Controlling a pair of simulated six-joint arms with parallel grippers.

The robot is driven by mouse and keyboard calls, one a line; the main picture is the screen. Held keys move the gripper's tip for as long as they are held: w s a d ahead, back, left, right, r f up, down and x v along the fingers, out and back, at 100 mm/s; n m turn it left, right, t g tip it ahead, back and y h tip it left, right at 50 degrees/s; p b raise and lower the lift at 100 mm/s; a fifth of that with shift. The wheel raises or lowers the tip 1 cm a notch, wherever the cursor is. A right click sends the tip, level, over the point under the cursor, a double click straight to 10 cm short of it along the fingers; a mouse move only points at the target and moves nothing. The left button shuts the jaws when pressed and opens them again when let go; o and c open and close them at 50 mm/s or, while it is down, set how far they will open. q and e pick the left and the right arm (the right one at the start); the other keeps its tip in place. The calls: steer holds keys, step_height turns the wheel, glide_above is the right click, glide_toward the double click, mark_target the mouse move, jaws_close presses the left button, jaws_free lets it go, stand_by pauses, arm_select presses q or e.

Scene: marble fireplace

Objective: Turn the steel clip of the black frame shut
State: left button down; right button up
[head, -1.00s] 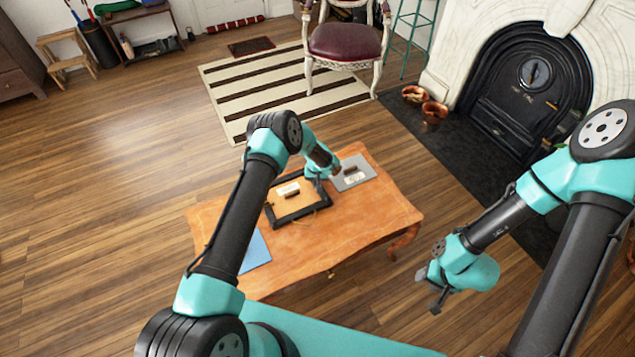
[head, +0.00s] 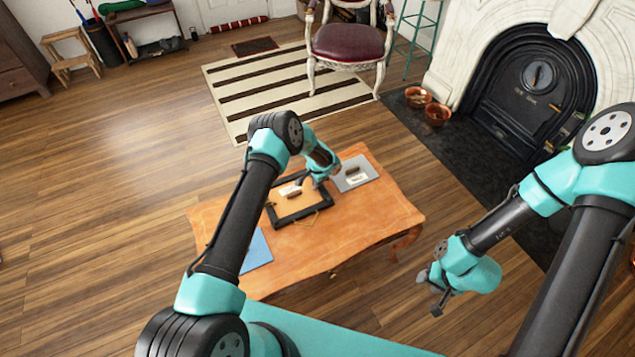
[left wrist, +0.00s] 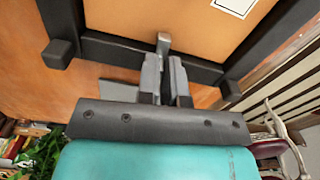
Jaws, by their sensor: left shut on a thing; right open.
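The black frame (head: 328,209) lies flat on the wooden table, with a tan back panel (head: 287,208) inside it. In the left wrist view the frame's dark bar (left wrist: 115,52) runs across behind my left gripper (left wrist: 163,62). The small steel clip (left wrist: 163,42) shows at my left fingertips, lying over the edge of the tan panel. My left gripper is shut on the clip; its fingers partly hide it. In the head view my left gripper (head: 309,182) is at the frame's far edge. My right gripper (head: 430,292) is open and empty, off the table's right side.
A blue sheet (head: 257,252) lies at the table's left, partly behind my left arm. The table's right front part is clear.

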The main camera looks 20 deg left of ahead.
arm_select(q)
steer(key=shift+m, duration=0.6)
steer(key=c, duration=1.3)
jaws_free()
steer(key=shift+o, duration=0.2)
steer(key=shift+r, duration=0.1)
step_height(320, 180, up, 17)
steer(key=shift+r, duration=0.15)
